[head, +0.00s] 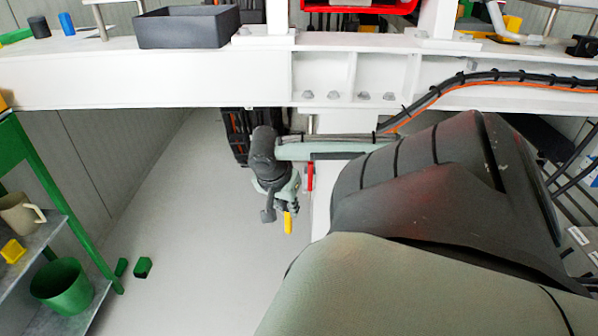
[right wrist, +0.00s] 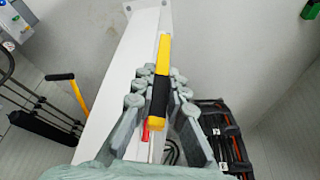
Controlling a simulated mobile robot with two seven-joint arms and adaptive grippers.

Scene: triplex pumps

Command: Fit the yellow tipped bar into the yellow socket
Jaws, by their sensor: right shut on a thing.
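My right gripper (head: 287,205) hangs below the white beam, near the middle of the head view. It is shut on the tipped bar, whose yellow end (head: 288,223) sticks out downward. In the right wrist view the gripper (right wrist: 160,82) has its grey fingers on both sides of the bar. The bar's dark middle (right wrist: 160,97) lies between them, its long yellow tip (right wrist: 164,55) points away from me, and a short yellow part shows at the near end. I cannot make out the yellow socket for certain in either view. My left gripper is not in view.
A white beam (head: 150,80) crosses the head view, with a dark tray (head: 187,27) on it. A green shelf rack (head: 65,190) at left bears a mug (head: 20,213) and a green bucket (head: 62,285). Floor between rack and gripper is mostly clear. Dark ribbed gear (right wrist: 222,130) stands close by.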

